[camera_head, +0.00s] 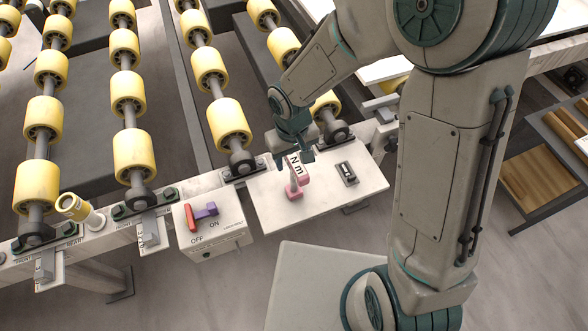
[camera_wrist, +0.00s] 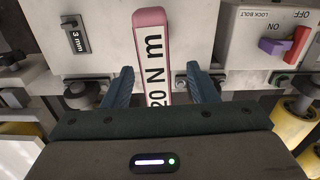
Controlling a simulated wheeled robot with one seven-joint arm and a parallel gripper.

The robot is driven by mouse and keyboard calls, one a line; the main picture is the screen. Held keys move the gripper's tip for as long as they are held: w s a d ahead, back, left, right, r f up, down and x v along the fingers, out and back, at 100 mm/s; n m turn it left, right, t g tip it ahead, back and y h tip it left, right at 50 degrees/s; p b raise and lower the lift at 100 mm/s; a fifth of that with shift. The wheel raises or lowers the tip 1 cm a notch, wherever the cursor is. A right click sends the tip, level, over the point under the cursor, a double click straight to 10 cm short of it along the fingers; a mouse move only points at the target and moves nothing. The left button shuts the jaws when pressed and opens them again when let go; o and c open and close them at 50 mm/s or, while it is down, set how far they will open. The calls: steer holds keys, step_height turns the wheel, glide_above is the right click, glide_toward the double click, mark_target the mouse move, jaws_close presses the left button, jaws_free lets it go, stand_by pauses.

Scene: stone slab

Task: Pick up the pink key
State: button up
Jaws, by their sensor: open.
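The pink key (camera_head: 294,188) stands on a white slab (camera_head: 262,208) in the head view. It has a white label ending in "N m". In the wrist view the pink key (camera_wrist: 151,18) runs down the middle, its label reading "20 N m", and its lower end is hidden by my gripper's body. My gripper (camera_head: 293,158) is open above the slab, at the key's upper end. In the wrist view my gripper (camera_wrist: 159,75) has one finger on each side of the key, with a visible gap on both sides.
A small dark part (camera_head: 347,173), marked "3 mm" in the wrist view, lies on the slab right of the key. A white box (camera_head: 212,226) with a red and purple switch (camera_head: 202,214) stands to the left. Yellow rollers (camera_head: 228,118) line the back.

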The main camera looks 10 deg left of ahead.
steer(key=shift+w+d+f+p, duration=0.1)
steer(key=shift+f+p, duration=0.05)
steer(key=shift+f, duration=1.35)
steer(key=shift+w+d+f+p, duration=0.1)
steer(key=shift+f+p, duration=0.05)
steer(key=shift+f, duration=1.35)
jaws_close()
steer(key=shift+r, duration=0.1)
